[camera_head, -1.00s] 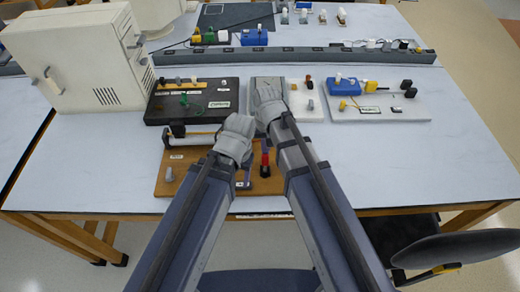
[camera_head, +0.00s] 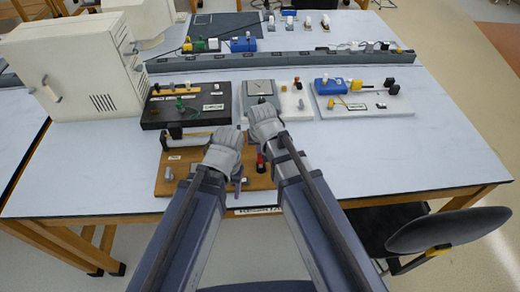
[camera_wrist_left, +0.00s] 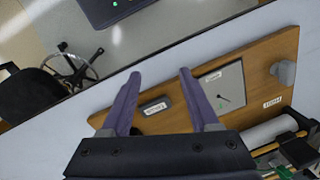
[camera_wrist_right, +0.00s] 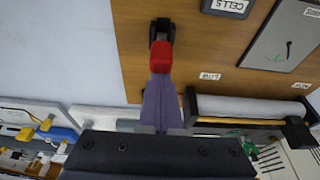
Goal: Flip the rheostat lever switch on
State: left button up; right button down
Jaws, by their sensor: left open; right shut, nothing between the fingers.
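The lever switch's red handle (camera_head: 261,162) stands on a black base (camera_wrist_right: 161,27) at the right part of the wooden rheostat board (camera_head: 166,188). In the right wrist view the red handle (camera_wrist_right: 162,56) is right at the tips of my right gripper (camera_wrist_right: 161,80). Those fingers are shut together and empty; whether they touch the handle I cannot tell. My left gripper (camera_wrist_left: 158,78) is open and empty over the board, its fingers on either side of a small label (camera_wrist_left: 156,106). The rheostat tube (camera_wrist_right: 240,107) lies along the board's far side. In the head view both hands hide part of the board.
A black circuit board (camera_head: 150,115) and a white one with a blue part (camera_head: 405,106) stand behind. A grey meter (camera_head: 259,88) stands between them. A cream cabinet (camera_head: 80,75) is at left. The table is bare at right. A chair (camera_head: 447,230) is by the front edge.

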jog(key=shift+s+r, duration=0.15)
jog(key=shift+s, duration=1.05)
jog(key=shift+w, duration=0.15)
jog(key=shift+r+p, duration=0.15)
jog(key=shift+p, duration=0.15)
jog(key=shift+r+p, duration=0.65)
jog(key=shift+w, duration=0.1)
